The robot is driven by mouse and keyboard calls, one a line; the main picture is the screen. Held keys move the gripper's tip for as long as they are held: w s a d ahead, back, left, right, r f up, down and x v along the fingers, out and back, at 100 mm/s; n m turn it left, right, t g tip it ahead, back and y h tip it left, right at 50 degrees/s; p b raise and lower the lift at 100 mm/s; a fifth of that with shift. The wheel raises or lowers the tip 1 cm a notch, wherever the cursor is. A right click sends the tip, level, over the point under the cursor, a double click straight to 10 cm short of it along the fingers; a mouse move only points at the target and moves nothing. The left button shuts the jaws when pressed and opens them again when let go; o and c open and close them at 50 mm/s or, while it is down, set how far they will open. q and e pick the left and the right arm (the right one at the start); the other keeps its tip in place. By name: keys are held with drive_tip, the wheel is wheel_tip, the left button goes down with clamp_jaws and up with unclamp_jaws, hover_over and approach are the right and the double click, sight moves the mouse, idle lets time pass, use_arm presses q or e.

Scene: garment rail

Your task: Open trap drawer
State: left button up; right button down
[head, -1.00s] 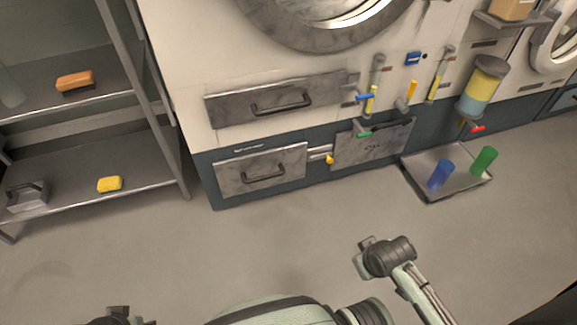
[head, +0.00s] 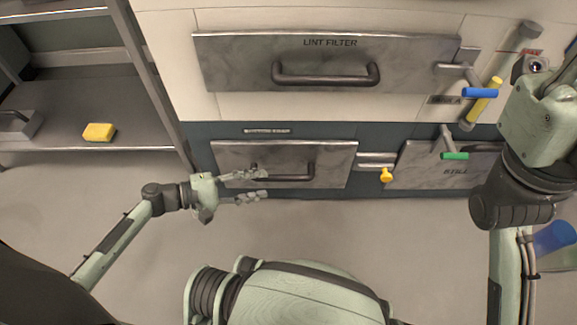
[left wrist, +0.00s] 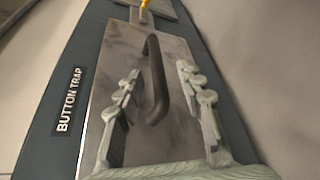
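The trap drawer (head: 228,158) is a grey metal front low on the machine, with a dark bar handle (head: 311,163). In the left wrist view the drawer front (left wrist: 178,60) stands beside a "BUTTON TRAP" label (left wrist: 70,100). My left gripper (head: 262,184) is open in front of the drawer. In the left wrist view its two fingers (left wrist: 160,95) are spread on either side of the handle (left wrist: 156,80); I cannot tell whether they touch it. The drawer looks shut. My right arm shows at the right of the head view, but its fingers are not visible.
A lint filter drawer (head: 230,70) sits above. A yellow knob (head: 386,175), a green-handled lever (head: 455,156) and a blue-handled lever (head: 480,92) are to the right. A shelf (head: 60,140) with a yellow sponge (head: 99,132) stands left. The floor in front is clear.

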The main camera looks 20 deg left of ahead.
sight(275, 179)
use_arm(q)
drive_tip(key=shift+w+a, duration=0.1)
drive_tip(key=shift+w, duration=0.2)
drive_tip(key=shift+w+d+n, duration=0.3)
drive_tip(key=b+x, duration=0.1)
drive_tip(key=x, duration=0.5)
drive_tip(key=shift+w+d, duration=0.1)
drive_tip(key=shift+d, duration=0.25)
clamp_jaws()
